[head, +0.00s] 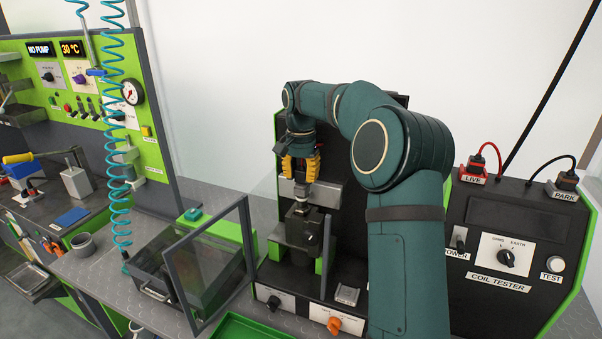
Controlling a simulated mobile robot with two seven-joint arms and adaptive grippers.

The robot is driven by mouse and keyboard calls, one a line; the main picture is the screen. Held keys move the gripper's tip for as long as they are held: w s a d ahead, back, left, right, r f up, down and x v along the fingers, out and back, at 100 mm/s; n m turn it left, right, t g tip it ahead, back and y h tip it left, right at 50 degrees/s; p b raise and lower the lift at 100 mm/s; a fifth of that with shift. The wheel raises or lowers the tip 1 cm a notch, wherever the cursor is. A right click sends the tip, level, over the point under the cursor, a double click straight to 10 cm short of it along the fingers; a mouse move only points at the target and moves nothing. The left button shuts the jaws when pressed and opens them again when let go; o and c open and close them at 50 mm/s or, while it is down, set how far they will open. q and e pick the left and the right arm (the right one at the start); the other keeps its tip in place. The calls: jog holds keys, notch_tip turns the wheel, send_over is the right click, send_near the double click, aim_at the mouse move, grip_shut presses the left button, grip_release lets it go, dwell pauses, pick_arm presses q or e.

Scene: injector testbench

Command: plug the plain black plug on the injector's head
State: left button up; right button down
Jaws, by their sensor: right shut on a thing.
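My right gripper (300,168) points down over the test stand in the middle of the head view. My left gripper is not in view.
A hinged clear door (213,262) stands open left of the stand. The coil tester (510,240) is at right, with a red LIVE plug (474,169) and a black PARK plug (567,180). A green tray (245,328) lies in front. A teal coiled hose (115,150) hangs at left.

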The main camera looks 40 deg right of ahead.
aim_at(301, 170)
jog(key=shift+f, duration=0.15)
dwell(0.4)
jog(key=c, duration=0.7)
grip_release()
jog(key=shift+o, duration=0.2)
notch_tip(301, 170, up, 12)
